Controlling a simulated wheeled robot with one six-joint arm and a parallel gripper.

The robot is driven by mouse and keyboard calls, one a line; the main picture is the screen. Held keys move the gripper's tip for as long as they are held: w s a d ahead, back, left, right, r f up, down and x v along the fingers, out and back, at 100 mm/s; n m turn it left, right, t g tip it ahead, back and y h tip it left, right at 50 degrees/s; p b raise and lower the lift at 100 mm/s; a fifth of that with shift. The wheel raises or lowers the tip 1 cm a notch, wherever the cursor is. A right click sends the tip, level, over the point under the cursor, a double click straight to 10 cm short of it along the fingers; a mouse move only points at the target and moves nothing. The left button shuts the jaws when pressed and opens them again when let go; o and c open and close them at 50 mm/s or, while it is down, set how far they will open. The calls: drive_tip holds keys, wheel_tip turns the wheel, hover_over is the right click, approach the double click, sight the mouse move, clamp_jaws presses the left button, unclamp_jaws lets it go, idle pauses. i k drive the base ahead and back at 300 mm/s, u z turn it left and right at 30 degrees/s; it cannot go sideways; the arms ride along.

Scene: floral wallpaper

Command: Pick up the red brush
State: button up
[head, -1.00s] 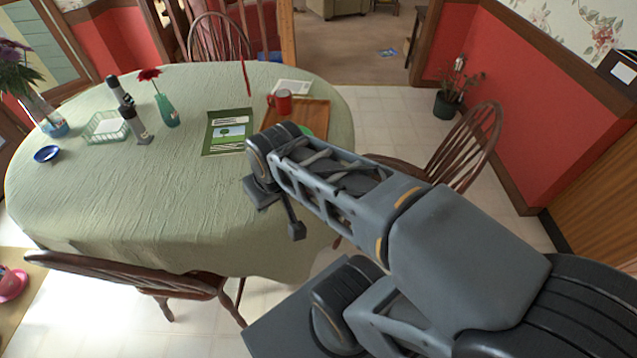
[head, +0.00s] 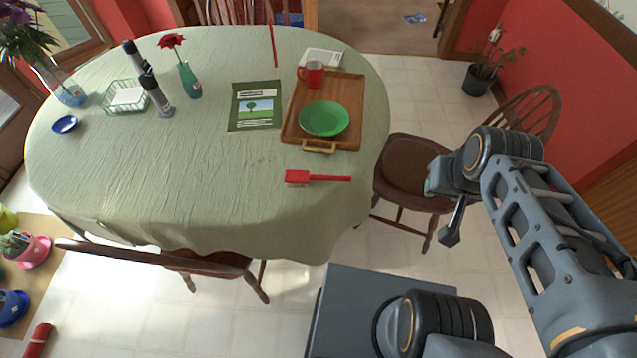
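The red brush (head: 318,178) lies on the pale green tablecloth near the table's front right edge. Its block-shaped head is on the left and its thin handle points right, toward the chair. My gripper (head: 450,232) hangs off the table at the right, in front of the wooden chair, clear of the brush. Only part of it shows, side on, and I cannot tell whether its fingers are apart. I see nothing held in it.
Behind the brush, a wooden tray (head: 291,131) holds a green plate (head: 324,118) and a red mug (head: 311,74). A green booklet (head: 255,106) lies left of it. Chairs (head: 405,170) stand at the right and front. The front left tablecloth (head: 150,185) is clear.

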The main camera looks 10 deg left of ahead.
sight(297, 177)
drive_tip(key=k, duration=0.65)
drive_tip(key=u, duration=0.85)
drive_tip(key=i, duration=0.95)
drive_tip(key=k, duration=0.45)
drive_tip(key=z, duration=2.05)
drive_tip(key=i, duration=1.2)
drive_tip(key=u, duration=3.7)
